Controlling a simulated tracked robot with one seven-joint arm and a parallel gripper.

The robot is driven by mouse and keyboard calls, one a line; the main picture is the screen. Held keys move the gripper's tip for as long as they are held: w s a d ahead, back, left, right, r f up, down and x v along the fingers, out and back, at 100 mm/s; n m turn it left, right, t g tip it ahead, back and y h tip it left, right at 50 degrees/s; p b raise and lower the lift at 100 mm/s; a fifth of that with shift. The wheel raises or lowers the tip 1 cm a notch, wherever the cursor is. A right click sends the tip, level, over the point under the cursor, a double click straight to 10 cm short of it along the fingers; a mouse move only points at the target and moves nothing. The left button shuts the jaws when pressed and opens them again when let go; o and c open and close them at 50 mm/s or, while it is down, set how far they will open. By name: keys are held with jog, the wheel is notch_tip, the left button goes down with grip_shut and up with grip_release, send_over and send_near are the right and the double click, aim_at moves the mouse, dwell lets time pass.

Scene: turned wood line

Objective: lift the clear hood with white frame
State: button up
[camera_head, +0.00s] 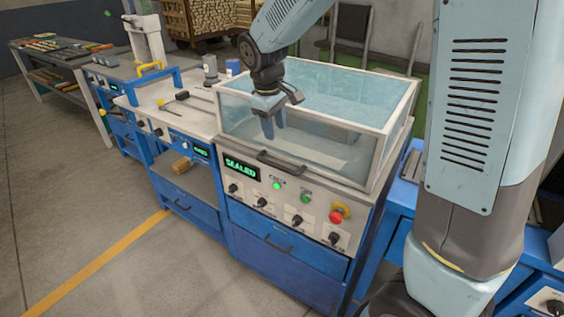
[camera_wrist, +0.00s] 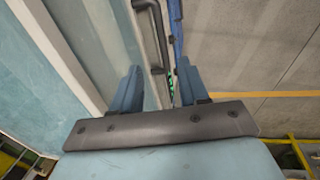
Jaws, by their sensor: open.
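The clear hood with its white frame (camera_head: 345,127) sits closed on top of the blue machine. A dark bar handle (camera_head: 290,163) runs along the lower front of the hood. My gripper (camera_head: 274,132) points down by the hood's front side, above the handle. It is open and empty. In the wrist view, my gripper (camera_wrist: 160,78) has its two blue fingers apart, with the dark handle (camera_wrist: 157,35) beyond the fingertips, roughly in line with the gap. The hood's pale frame (camera_wrist: 75,55) runs along the left there. I cannot tell the exact distance to the handle.
The machine's front panel (camera_head: 285,205) has knobs, a red button (camera_head: 337,216) and a green display reading "SEALED" (camera_head: 241,168). A bench with tools (camera_head: 180,110) adjoins on the left. The floor (camera_head: 110,240) in front is clear, with a yellow line.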

aim_at(279, 165)
jog(key=f, duration=0.4)
jog(key=w+f, duration=0.1)
jog(key=f, duration=0.4)
jog(key=w+d+f, duration=0.1)
jog(key=f, duration=0.4)
jog(key=shift+w, duration=0.1)
grip_shut()
dwell(0.4)
